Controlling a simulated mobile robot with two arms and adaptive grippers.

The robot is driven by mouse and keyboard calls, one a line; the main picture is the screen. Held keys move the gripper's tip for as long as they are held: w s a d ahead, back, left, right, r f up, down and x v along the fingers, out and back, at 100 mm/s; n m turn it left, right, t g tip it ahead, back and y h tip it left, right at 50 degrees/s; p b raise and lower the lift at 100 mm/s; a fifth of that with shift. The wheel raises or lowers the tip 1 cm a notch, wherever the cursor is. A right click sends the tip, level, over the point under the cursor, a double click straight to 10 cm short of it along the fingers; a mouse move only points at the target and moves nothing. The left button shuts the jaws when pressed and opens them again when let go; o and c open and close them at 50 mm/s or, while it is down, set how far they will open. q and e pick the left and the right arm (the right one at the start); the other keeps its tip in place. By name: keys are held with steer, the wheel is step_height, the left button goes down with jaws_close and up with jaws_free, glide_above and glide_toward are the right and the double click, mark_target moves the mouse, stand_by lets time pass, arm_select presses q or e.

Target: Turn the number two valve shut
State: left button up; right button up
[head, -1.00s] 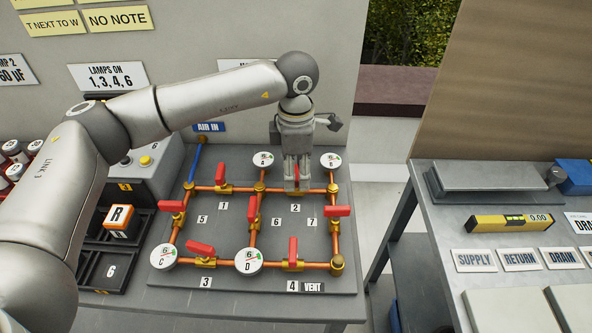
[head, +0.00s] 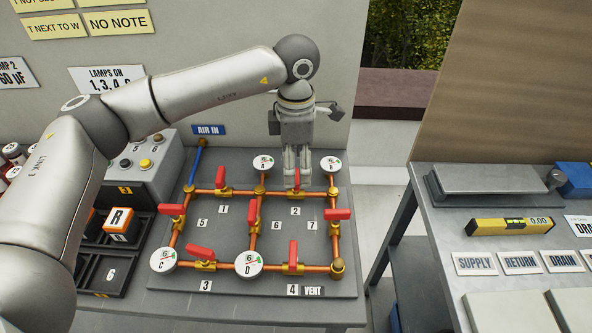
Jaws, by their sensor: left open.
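The number two valve has a red handle (head: 297,179) and sits on the upper copper pipe, above the "2" label (head: 295,211). Its handle appears to point away from me, across the pipe, though the fingers hide part of it. My left gripper (head: 297,176) points down right at this handle, its fingers open. I cannot tell whether they touch the handle. My right gripper is not in view.
The pipe board (head: 225,275) carries several other red-handled valves, such as valve one (head: 221,178), and round gauges (head: 263,163). A control box (head: 150,165) and black trays (head: 110,265) stand left. A second bench (head: 440,215) stands right, across a gap.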

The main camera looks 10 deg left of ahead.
mark_target(296, 175)
arm_select(q)
step_height(296, 175, up, 9)
stand_by(0.6)
